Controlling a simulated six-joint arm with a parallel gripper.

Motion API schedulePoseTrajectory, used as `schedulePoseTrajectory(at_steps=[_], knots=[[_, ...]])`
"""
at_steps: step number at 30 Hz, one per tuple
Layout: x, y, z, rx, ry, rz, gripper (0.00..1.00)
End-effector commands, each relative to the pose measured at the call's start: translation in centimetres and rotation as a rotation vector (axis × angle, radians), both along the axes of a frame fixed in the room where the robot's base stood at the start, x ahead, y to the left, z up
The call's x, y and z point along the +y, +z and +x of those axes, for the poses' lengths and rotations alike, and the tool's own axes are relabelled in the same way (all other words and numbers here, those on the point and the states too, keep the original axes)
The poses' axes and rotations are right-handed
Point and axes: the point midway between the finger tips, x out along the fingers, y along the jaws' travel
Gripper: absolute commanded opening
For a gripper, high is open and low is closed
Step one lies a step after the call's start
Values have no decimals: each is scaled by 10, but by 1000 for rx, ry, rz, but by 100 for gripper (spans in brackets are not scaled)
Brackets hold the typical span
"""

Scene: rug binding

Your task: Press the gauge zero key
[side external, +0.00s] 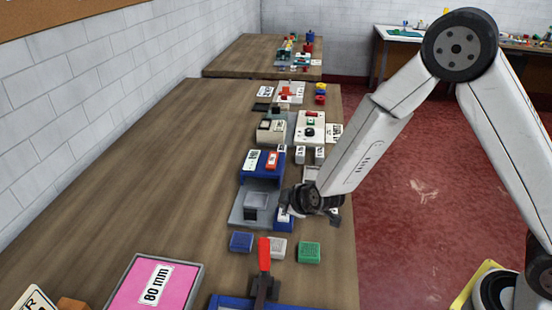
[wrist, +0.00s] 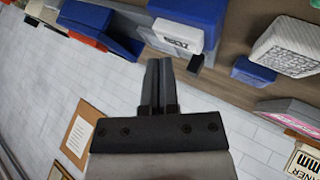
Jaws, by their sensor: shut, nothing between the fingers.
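The gauge is a blue and grey unit (side external: 262,168) on the wooden bench in the side external view, with white and red labels on its top and a grey platform (side external: 242,216) in front. A small blue block with a white labelled top (side external: 284,221) sits at the platform's near right corner. In the wrist view, a white key-like block with a printed label (wrist: 178,36) stands on blue; its lettering is too small to read surely. My gripper (side external: 285,208) is shut and empty, close above the small block. In the wrist view its fingertips (wrist: 159,62) point towards the labelled block; contact cannot be told.
A blue block (side external: 241,242), a white block (side external: 277,248) and a green block (side external: 309,252) lie nearer the camera. A red upright lever (side external: 264,254) stands in front of them. A pink 80 mm panel (side external: 150,287) lies front left. The bench's left side is clear.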

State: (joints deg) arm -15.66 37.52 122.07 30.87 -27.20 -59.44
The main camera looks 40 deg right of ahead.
Motion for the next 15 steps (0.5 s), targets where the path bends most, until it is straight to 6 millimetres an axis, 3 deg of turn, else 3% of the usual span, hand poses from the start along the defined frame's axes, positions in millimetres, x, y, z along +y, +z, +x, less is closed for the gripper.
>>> schedulePoseTrajectory(at_steps=[15], knots=[[0, -8, 0, 1, -1, 0, 0]])
